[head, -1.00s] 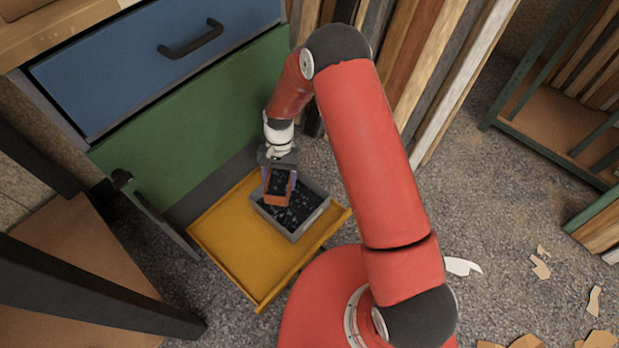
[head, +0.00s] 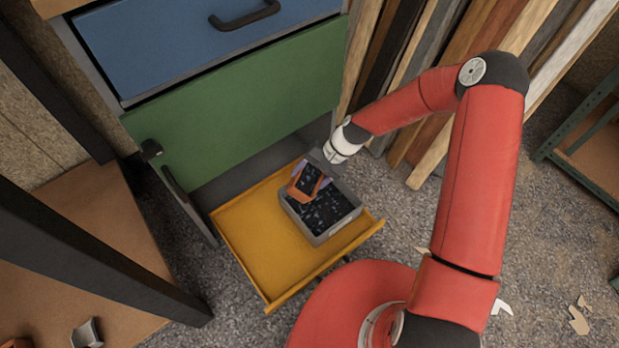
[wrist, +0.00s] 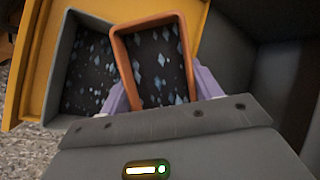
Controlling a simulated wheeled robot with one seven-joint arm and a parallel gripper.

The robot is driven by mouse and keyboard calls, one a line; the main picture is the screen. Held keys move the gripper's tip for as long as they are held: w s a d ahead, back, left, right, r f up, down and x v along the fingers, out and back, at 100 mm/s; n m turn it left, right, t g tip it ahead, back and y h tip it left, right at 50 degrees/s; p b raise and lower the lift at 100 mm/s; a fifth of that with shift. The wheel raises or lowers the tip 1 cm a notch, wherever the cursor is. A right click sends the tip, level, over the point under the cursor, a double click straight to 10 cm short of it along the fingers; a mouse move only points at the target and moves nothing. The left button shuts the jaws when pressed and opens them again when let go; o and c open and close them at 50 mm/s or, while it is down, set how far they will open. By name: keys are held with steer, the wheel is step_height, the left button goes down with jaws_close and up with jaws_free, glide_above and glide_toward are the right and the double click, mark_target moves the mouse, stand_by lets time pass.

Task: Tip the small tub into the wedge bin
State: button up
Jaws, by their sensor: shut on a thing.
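The small tub (wrist: 119,48) is orange-brown and holds dark stuff with pale bluish bits. My gripper (wrist: 162,92) is shut on it, with a purple finger at each side. In the head view the tub (head: 302,196) is over the back left part of a grey bin, and looks turned at an angle; how far it is tipped I cannot tell. This bin, which I take as the wedge bin (head: 343,232), stands in the yellow drawer (head: 262,245) and holds dark stuff with pale bits. The wrist view shows the bin (wrist: 62,60) beside and below the tub.
The drawer is pulled out below a green front (head: 245,120) and a blue drawer (head: 180,45). Its left part is bare. Boards (head: 440,110) lean behind my arm. A brown tabletop (head: 100,235) with dark posts is at left. Scraps lie on the floor at right.

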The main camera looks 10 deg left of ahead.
steer(key=shift+s+d+f+n+y+b, duration=0.15)
steer(key=shift+f+n+y+b, duration=0.15)
steer(key=shift+y+b, duration=0.8)
steer(key=shift+w+d+f+n+y+b, duration=0.15)
steer(key=shift+f+y+b, duration=0.45)
steer(key=shift+b, duration=0.8)
steer(key=shift+s+d+f+n+y+b, duration=0.15)
steer(key=shift+f+n+y+b, duration=0.1)
steer(key=shift+y+b, duration=0.95)
steer(key=shift+d+r+y+b, duration=0.1)
steer(key=shift+y+b, duration=0.2)
steer(key=shift+b, duration=0.05)
steer(key=shift+c, duration=0.2)
steer(key=shift+r, duration=0.1)
steer(key=shift+r+n+y, duration=0.25)
steer(key=shift+n+y, duration=0.05)
steer(key=shift+y, duration=0.2)
steer(key=shift+d+r+y, duration=0.2)
steer(key=shift+r+y, duration=0.15)
steer(key=shift+y, duration=0.35)
